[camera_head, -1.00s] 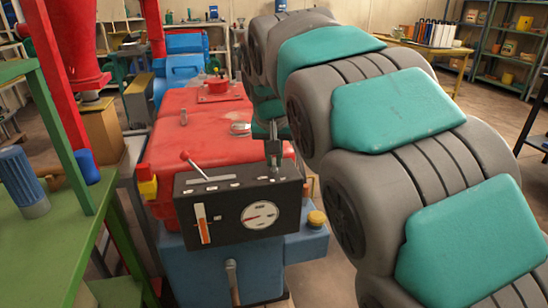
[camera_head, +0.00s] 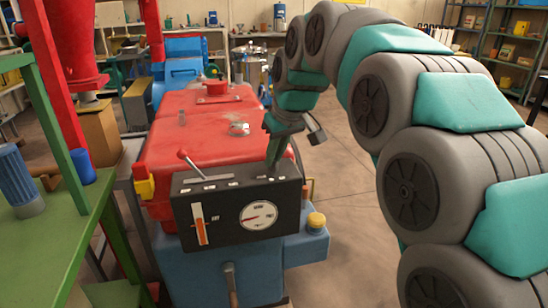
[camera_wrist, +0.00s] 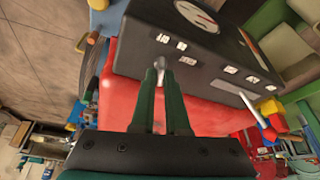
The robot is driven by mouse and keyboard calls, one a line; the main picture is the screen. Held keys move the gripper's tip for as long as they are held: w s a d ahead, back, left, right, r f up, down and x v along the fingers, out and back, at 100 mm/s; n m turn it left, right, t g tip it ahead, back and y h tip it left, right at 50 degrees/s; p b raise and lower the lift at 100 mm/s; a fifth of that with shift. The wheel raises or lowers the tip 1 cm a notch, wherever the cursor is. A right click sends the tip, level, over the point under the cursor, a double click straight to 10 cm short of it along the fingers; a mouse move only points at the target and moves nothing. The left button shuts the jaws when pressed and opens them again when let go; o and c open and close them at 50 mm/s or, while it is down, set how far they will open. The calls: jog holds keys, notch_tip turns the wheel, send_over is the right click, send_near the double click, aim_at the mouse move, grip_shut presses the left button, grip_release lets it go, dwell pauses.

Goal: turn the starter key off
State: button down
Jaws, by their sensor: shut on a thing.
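The dark control box (camera_head: 233,188) stands at the front of the red machine, with a round gauge on its face. My gripper (camera_head: 271,170) reaches down to the right end of the box's top. In the wrist view, the two dark green fingers of my gripper (camera_wrist: 163,75) are closed around a small grey starter key (camera_wrist: 161,63) beside white labels. The key's lower part is hidden between the fingertips, and its exact turned angle is hard to tell. In the head view the key is hidden by the fingers.
A lever with a red tip (camera_head: 189,161) stands at the left of the box top. A yellow knob (camera_head: 316,220) is on the blue base at right. A green table (camera_head: 40,235) is at left. Bare floor lies right of the machine.

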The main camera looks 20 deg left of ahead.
dwell(0.4)
jog(key=c, duration=0.9)
grip_release()
jog(key=shift+v, duration=3.9)
jog(key=shift+w, duration=0.1)
